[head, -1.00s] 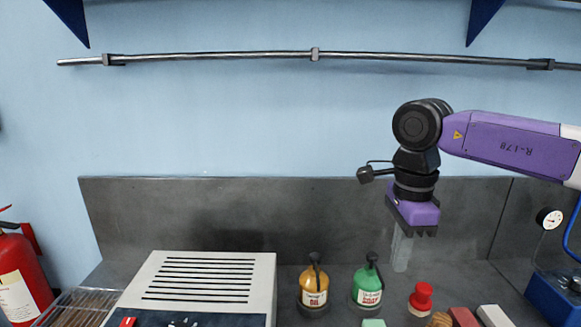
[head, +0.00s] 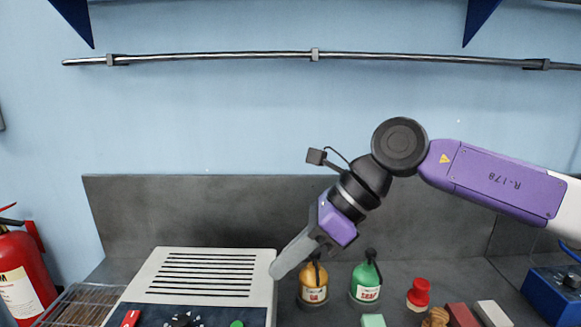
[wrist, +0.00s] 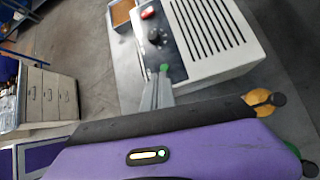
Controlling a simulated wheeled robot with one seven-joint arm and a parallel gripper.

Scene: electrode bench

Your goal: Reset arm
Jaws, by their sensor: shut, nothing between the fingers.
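My gripper (head: 276,274) is shut with nothing held. In the head view its fingers point down and left, with their tips at the right edge of the vented white machine (head: 165,260). Whether the tips touch the machine I cannot tell. In the wrist view the gripper's fingers (wrist: 158,88) point up toward the same machine (wrist: 228,62), beside its knob panel. The arm reaches in from the right of the head view, its forearm sloping slightly down to the right.
A yellow bottle (head: 313,285) and a green bottle (head: 366,281) stand right of the machine, close by the gripper. A red-topped item (head: 419,293) and several small blocks lie farther right, then a blue box (head: 555,292). A wire rack (head: 78,303) and fire extinguisher (head: 22,270) are at left.

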